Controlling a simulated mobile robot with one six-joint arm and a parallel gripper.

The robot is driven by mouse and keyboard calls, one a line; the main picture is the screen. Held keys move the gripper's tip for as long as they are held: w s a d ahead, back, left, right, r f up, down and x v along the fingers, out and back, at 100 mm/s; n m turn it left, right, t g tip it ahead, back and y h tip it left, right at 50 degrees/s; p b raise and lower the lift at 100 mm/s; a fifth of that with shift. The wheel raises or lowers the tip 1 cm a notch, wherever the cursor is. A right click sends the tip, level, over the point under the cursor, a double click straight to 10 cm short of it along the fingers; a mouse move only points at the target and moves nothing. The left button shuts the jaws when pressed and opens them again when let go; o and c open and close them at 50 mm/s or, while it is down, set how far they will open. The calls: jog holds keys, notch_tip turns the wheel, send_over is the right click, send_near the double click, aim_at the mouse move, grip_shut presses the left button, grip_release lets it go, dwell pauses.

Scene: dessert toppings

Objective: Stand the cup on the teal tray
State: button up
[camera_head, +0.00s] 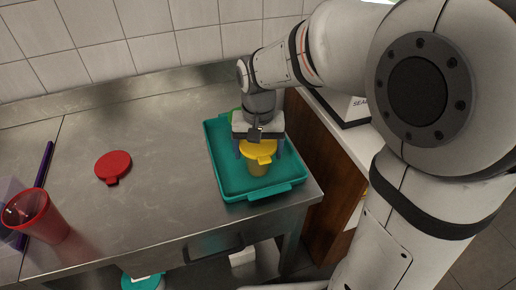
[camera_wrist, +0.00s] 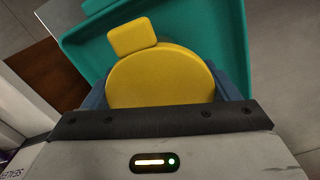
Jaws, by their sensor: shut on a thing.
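A cup with a yellow lid (camera_head: 258,153) is between my gripper's fingers, over the teal tray (camera_head: 228,177). Its body below the lid looks yellowish. My gripper (camera_head: 259,150) points down and is shut on the cup. In the wrist view, the yellow lid (camera_wrist: 160,78) with its tab fills the space between the fingers, and the teal tray (camera_wrist: 205,25) lies behind it. I cannot tell whether the cup's base touches the tray. A green thing shows partly behind my gripper at the tray's far end.
A red lid (camera_head: 113,166) lies on the steel counter (camera_head: 150,205). A clear red cup (camera_head: 37,215) and a purple stick (camera_head: 45,163) are at the left. The tray sits near the counter's right edge, beside a wooden cabinet (camera_head: 330,165).

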jog(key=shift+f, duration=0.15)
jog(key=o, duration=0.9)
notch_tip(320, 180, up, 12)
jog(key=shift+f+p, duration=0.1)
jog(key=shift+p, duration=0.4)
jog(key=shift+r, duration=0.25)
jog(key=s+d+f, duration=0.2)
jog(key=s+d, duration=0.2)
jog(key=s+d+f+t, duration=0.1)
jog(key=s+d+f, duration=0.2)
jog(key=s+d, duration=0.1)
jog(key=s+d+f+t, duration=0.1)
jog(key=s+d+f, duration=0.2)
jog(key=s+d, duration=0.1)
jog(key=shift+d+f+n, duration=0.2)
jog(key=shift+n, duration=0.1)
jog(key=shift+r, duration=0.1)
